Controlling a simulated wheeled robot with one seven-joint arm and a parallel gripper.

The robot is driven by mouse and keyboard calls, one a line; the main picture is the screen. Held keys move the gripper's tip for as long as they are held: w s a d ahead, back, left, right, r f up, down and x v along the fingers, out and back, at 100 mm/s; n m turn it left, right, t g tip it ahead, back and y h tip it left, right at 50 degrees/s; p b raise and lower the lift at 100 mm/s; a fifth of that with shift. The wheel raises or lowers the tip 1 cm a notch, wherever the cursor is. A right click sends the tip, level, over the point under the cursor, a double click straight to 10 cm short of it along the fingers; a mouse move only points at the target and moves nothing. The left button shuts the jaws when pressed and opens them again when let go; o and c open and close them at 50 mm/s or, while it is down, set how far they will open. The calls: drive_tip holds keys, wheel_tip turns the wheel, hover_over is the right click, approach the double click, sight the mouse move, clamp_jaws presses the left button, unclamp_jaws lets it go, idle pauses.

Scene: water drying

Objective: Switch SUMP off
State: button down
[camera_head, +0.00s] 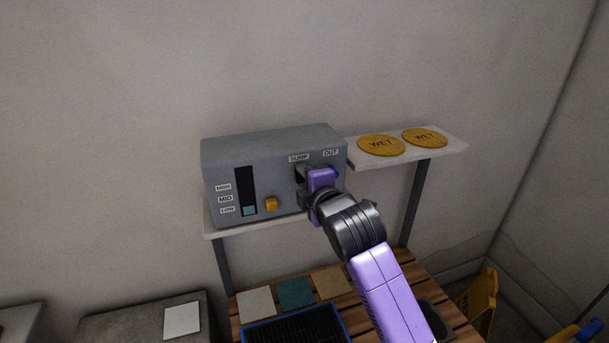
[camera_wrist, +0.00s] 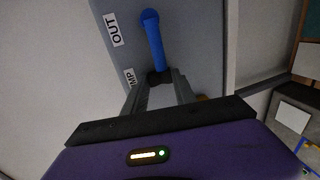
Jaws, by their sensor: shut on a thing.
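A grey control box (camera_head: 240,160) sits on a wall shelf, with the labels SUMP (camera_head: 299,158) and OUT (camera_head: 331,153) at its upper right. My gripper (camera_head: 303,183) is at the box's front face under the SUMP label and hides most of what is there. In the wrist view, my gripper's fingers (camera_wrist: 160,82) close on a small dark switch (camera_wrist: 158,77) beside the partly cut-off SUMP label. Its on or off position cannot be told. A blue pipe-like part (camera_wrist: 153,38) runs beside the OUT label towards the fingers; whether it touches them is unclear.
The box has a level window (camera_head: 247,188) marked HIGH, MID and LOW, with pale blue at LOW, and a yellow button (camera_head: 271,203). Two yellow WET discs (camera_head: 381,145) lie on the shelf at right. A slatted table (camera_head: 400,275) with a dark blue-rimmed tray stands below.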

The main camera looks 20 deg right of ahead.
drive_tip(key=c, duration=1)
unclamp_jaws()
drive_tip(key=b+v, duration=0.2)
drive_tip(key=v, duration=0.5)
drive_tip(key=shift+s, duration=0.4)
